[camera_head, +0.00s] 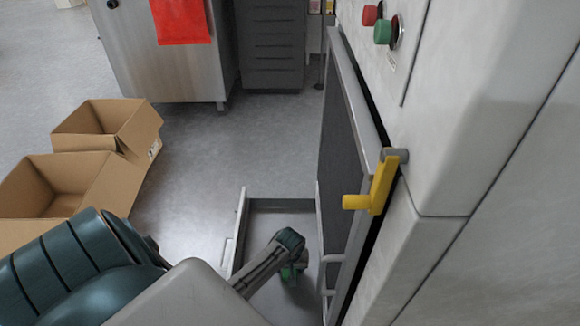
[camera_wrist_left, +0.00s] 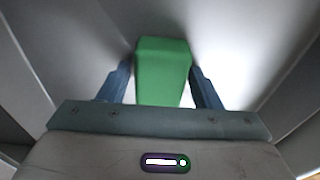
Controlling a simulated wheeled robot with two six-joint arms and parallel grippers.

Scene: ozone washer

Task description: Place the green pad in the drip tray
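The green pad (camera_wrist_left: 163,72) sits between the two fingers of my left gripper (camera_wrist_left: 161,70) in the left wrist view, with a finger against each side. In the head view my left gripper (camera_head: 294,262) points down inside the drip tray's outline, and a small part of the green pad (camera_head: 288,272) shows below it. The drip tray (camera_head: 240,225) is a grey metal tray with raised walls, low beside the machine. I cannot tell whether the pad touches its floor. My arm hides the tray's near left part. My right gripper is not in view.
A grey machine (camera_head: 450,120) with a framed door (camera_head: 345,150) and a yellow handle (camera_head: 380,187) stands close on the right of the tray. Open cardboard boxes (camera_head: 95,180) are on the left. The floor (camera_head: 215,150) beyond the tray is clear.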

